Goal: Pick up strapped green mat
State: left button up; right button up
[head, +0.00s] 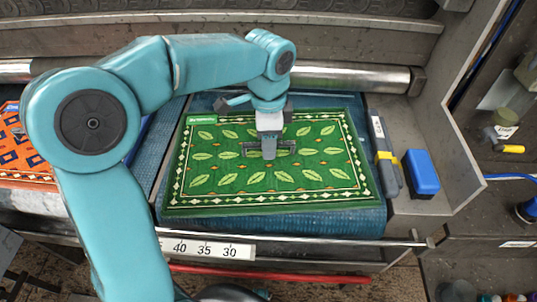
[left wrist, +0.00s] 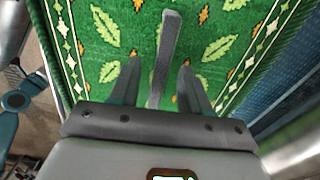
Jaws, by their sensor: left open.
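The green mat (head: 215,175), with pale leaves, orange marks and a white diamond border, lies flat on a blue ribbed surface. It also fills most of the left wrist view (left wrist: 88,70). A grey strap (left wrist: 168,45) runs across the mat's middle. My left gripper (head: 269,152) points down over the mat's upper middle. In the left wrist view its two open fingers (left wrist: 157,72) stand on either side of the strap, with nothing seen gripped. Whether the fingers touch the mat, I cannot tell. My right gripper is not in view.
An orange patterned mat (head: 20,160) lies at the left, partly behind my arm. A blue block (head: 421,174) and a grey tool with a yellow band (head: 384,155) lie right of the green mat. A metal roller (head: 350,78) runs behind; a rail (head: 330,241) runs in front.

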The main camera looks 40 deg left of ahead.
pick_arm(q)
grip_shut()
jog(key=shift+r, duration=0.1)
dwell(1.2)
